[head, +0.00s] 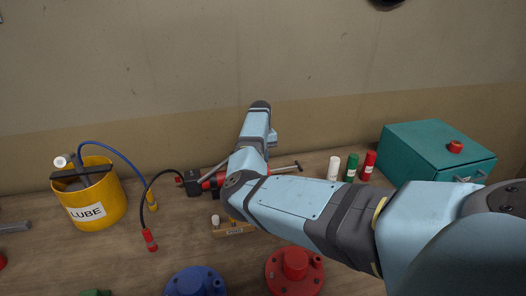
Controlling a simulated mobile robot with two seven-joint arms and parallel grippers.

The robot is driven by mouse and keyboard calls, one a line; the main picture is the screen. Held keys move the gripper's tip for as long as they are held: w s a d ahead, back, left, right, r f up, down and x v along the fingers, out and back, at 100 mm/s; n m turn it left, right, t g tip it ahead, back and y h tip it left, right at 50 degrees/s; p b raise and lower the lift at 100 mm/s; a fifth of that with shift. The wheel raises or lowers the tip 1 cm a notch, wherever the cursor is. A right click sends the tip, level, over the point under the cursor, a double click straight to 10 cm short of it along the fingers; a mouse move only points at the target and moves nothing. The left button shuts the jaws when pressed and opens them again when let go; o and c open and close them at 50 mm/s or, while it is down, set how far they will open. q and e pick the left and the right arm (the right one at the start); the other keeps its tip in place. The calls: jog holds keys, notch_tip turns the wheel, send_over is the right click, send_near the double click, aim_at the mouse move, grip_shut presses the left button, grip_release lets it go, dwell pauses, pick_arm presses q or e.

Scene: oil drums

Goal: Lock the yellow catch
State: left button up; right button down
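I cannot make out a yellow catch. A teal box (432,152) stands at the right, with a red knob (455,146) on its lid and small metal fittings (468,178) on its front, partly cut off by my arm. My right arm reaches in from the right across the middle of the table and bends upward near the wall. Its gripper does not show. My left gripper and arm are not in view.
A yellow LUBE bucket (97,205) stands at left, with a blue hose and a black hose nearby. A red tool (211,184) lies partly behind my arm. Blue (195,283) and red (294,268) flanged parts sit in front.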

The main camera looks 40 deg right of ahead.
jog(key=c, duration=1.2)
grip_release()
jog(key=shift+c, duration=0.2)
notch_tip(320, 180, up, 14)
jog(key=w+d+b, duration=0.1)
jog(key=w, duration=0.1)
jog(key=shift+d+f+b, duration=0.15)
jog(key=shift+b, duration=0.15)
jog(key=shift+w, duration=0.1)
